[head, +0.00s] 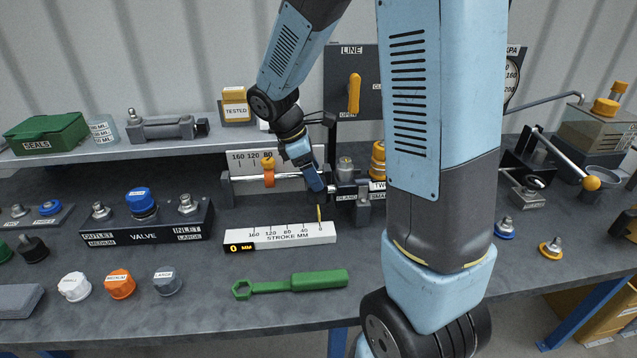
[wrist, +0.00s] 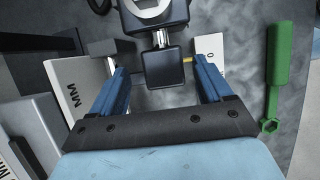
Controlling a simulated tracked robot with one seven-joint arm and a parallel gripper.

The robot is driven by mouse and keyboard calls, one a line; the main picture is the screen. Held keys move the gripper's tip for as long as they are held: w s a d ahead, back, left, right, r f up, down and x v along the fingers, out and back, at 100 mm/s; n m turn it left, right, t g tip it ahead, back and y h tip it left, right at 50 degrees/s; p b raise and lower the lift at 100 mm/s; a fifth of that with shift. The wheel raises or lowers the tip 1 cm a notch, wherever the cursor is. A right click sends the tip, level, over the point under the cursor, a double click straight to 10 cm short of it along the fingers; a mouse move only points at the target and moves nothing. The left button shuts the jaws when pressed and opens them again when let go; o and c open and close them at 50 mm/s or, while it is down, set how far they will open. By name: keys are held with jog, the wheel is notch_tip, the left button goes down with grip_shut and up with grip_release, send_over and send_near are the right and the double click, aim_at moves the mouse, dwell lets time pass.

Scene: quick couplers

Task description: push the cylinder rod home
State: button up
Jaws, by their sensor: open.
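The cylinder (head: 345,188) lies on the bench behind the stroke scale (head: 285,237), partly hidden by my arm. My gripper (head: 318,193) points down at its left end. In the wrist view my gripper (wrist: 160,66) is open, with one blue finger on each side of a dark square block (wrist: 164,70). A short length of bright metal rod (wrist: 161,38) joins the block to the cylinder body (wrist: 155,12). A yellow pointer (head: 320,214) stands at the 0 end of the scale, and the display (head: 240,247) reads 0 MM. Finger contact with the block is unclear.
A rail with an orange clamp (head: 269,179) runs left of my gripper. A valve block (head: 146,222) stands further left. A green wrench (head: 290,283) and several caps (head: 120,284) lie in front.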

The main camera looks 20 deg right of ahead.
jog(key=v, duration=0.8)
jog(key=shift+r, duration=0.25)
jog(key=s+d+r+m+t+y, duration=0.2)
jog(key=s+r+m+t, duration=0.1)
jog(key=s+r+m, duration=0.2)
jog(key=s+d+r+m+t+y, duration=0.2)
jog(key=s+r+m, duration=0.3)
jog(key=s+m, duration=0.5)
jog(key=s+t, duration=0.1)
jog(key=s, duration=0.3)
jog(key=shift+s+t, duration=0.25)
jog(key=shift+t, duration=0.05)
